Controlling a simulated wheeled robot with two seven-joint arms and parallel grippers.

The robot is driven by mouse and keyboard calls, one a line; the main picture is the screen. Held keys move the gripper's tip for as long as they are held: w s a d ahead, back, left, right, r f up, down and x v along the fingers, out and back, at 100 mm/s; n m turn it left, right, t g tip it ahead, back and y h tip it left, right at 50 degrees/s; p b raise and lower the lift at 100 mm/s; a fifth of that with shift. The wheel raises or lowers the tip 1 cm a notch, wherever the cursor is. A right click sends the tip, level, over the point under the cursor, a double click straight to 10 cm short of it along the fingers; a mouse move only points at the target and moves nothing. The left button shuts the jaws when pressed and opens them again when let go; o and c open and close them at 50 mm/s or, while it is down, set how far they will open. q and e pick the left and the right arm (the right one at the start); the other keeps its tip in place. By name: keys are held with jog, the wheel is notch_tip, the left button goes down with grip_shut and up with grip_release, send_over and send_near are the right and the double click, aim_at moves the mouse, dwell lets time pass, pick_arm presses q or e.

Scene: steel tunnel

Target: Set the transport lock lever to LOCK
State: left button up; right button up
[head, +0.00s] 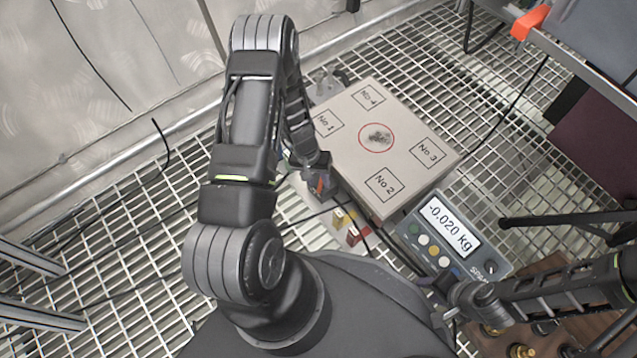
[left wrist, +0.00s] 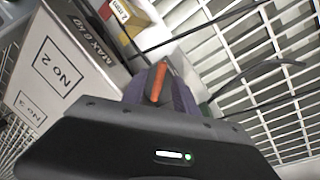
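The transport lock lever appears to be the small orange piece (head: 319,184) beside the near left side of the scale. It also shows in the left wrist view (left wrist: 158,80), between the fingertips of my left gripper (left wrist: 160,88). In the head view my left gripper (head: 314,178) is down at the lever. Whether its fingers press on the lever or only stand around it is not clear. The LOCK marking is not readable. My right arm comes in from the right; its gripper (head: 462,303) is low by the display unit, and its fingers are not clear.
The scale's square platform (head: 385,150) carries fields No 1 to No 4. Its display unit (head: 444,238) reads -0.020 kg. Yellow (head: 340,217) and red (head: 355,235) blocks lie near the left gripper. Black cables cross the grating floor. A wall borders the left.

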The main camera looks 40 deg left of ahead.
pick_arm(q)
jog(key=shift+d+f, duration=0.1)
jog(key=shift+f, duration=0.4)
jog(key=shift+c, duration=0.2)
grip_shut()
